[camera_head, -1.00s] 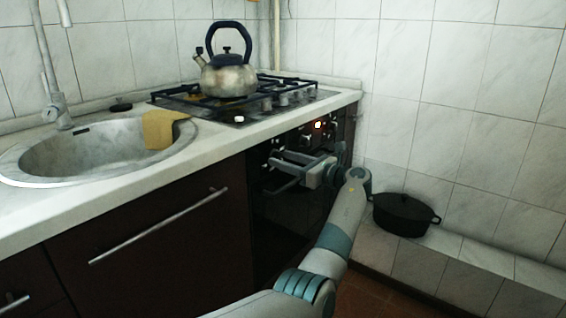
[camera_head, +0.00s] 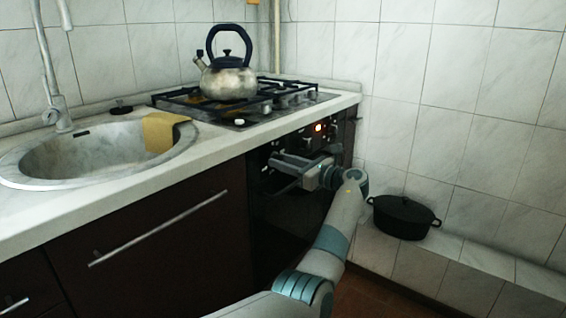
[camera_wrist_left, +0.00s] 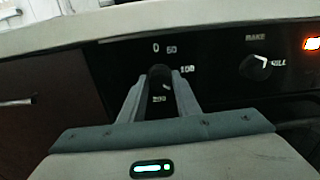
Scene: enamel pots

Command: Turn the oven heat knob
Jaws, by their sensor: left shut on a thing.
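The oven heat knob (camera_wrist_left: 160,76) is dark and round, with 0, 50, 100 and 200 printed around it on the black oven panel in the left wrist view. My left gripper (camera_wrist_left: 160,88) is shut on this knob, one finger on each side. In the head view the same left gripper (camera_head: 276,162) is at the oven front, and its fingers hide much of that part of the panel. My right gripper is in neither view.
A second knob (camera_wrist_left: 258,66) and a lit orange display (camera_wrist_left: 312,44) are to the right. A kettle (camera_head: 229,80) stands on the hob (camera_head: 185,102). A black pot (camera_head: 403,217) sits on the tiled ledge at right.

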